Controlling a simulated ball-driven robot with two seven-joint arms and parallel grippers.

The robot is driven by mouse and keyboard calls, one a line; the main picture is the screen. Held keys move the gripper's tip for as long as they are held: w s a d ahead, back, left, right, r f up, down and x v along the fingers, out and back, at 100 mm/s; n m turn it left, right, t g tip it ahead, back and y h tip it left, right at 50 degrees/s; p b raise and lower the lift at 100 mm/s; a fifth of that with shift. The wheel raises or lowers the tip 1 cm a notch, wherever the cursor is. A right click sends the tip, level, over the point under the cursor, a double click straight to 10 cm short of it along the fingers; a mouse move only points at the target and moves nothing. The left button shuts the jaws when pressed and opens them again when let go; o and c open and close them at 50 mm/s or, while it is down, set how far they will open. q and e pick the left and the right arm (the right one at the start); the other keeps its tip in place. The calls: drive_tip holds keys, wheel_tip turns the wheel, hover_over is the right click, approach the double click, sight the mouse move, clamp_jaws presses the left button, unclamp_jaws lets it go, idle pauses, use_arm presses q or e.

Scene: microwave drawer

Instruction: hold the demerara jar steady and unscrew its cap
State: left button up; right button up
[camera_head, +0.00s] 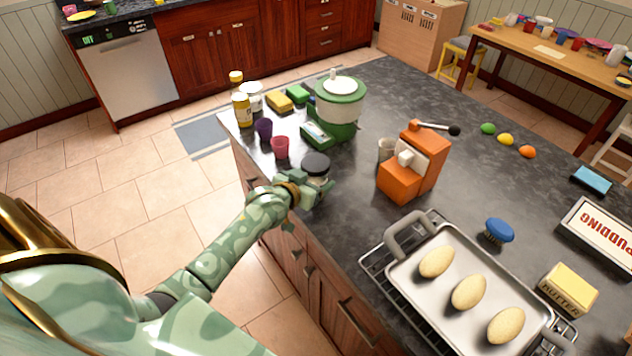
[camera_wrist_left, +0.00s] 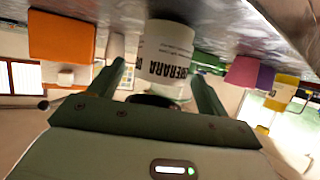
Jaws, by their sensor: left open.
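The demerara jar (camera_head: 318,181) stands upright near the front left edge of the dark counter. Its black cap (camera_head: 315,164) is on top. In the left wrist view, which looks upside down, the white label (camera_wrist_left: 168,55) of the jar shows part of the word DEMERARA. My left gripper (camera_head: 308,190) is at the jar's near side, low on its body. In the wrist view its two fingers (camera_wrist_left: 158,78) are open on either side of the jar, with gaps that look small; I cannot tell whether either touches. My right gripper is in neither view.
A pink cup (camera_head: 280,147), a purple cup (camera_head: 263,129) and a green-and-white appliance (camera_head: 338,105) stand behind the jar. An orange machine (camera_head: 415,165) is to its right. A tray (camera_head: 410,268) of pale oval items lies nearer. The counter between jar and tray is clear.

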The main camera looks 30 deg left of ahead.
use_arm(q)
drive_tip(key=shift+x, duration=1.05)
drive_tip(key=shift+s, duration=0.1)
drive_tip(key=shift+c, duration=1.2)
drive_tip(key=c, duration=0.9)
